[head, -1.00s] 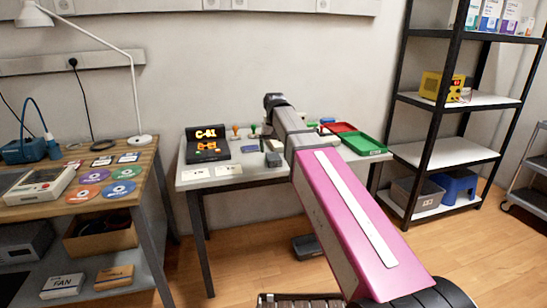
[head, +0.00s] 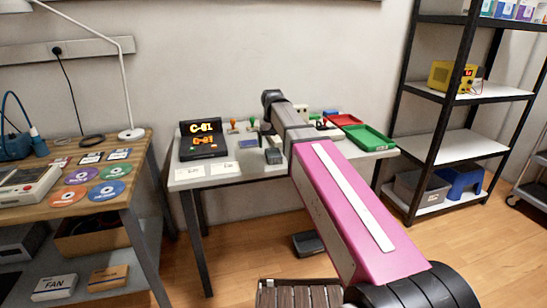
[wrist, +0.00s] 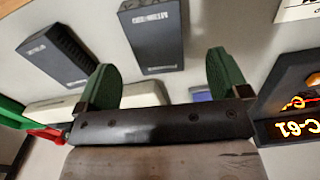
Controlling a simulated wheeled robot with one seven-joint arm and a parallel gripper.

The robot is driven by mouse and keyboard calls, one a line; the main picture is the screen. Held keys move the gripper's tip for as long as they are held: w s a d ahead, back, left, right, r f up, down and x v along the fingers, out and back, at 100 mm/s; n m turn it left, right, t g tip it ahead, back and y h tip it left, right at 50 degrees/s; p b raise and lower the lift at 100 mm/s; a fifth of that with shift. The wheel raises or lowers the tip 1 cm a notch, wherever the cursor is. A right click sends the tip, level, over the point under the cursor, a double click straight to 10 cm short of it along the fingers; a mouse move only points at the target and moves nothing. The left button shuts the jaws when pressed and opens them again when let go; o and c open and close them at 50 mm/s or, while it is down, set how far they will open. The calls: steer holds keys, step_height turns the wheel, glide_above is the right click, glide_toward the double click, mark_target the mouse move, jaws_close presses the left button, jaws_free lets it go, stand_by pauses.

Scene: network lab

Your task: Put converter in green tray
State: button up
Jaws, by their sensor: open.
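The green tray (head: 368,137) lies at the right end of the white table in the head view, and I see no converter in it. Two dark grey boxes with printed labels lie on the table in the wrist view. One box (wrist: 153,36) is ahead between my fingertips, and the other box (wrist: 56,54) lies tilted to the left. I cannot read which is the converter. My gripper (wrist: 160,62) is open with green fingers, apart and empty above the table.
A red tray (head: 345,119) sits behind the green one. A black display (head: 202,139) reading C-61, white cards (head: 222,167) and several stamps share the table. A wooden desk (head: 140,165) stands left, a black shelf (head: 460,146) right. A dark box (head: 308,243) is on the floor.

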mark_target(274, 152)
steer(key=shift+w+d+f, duration=0.1)
steer(key=shift+f, duration=1.3)
steer(key=shift+d+f, duration=0.1)
steer(key=shift+f, duration=1.3)
steer(key=c, duration=1.3)
steer(key=shift+o, duration=0.2)
steer(key=shift+r, duration=0.1)
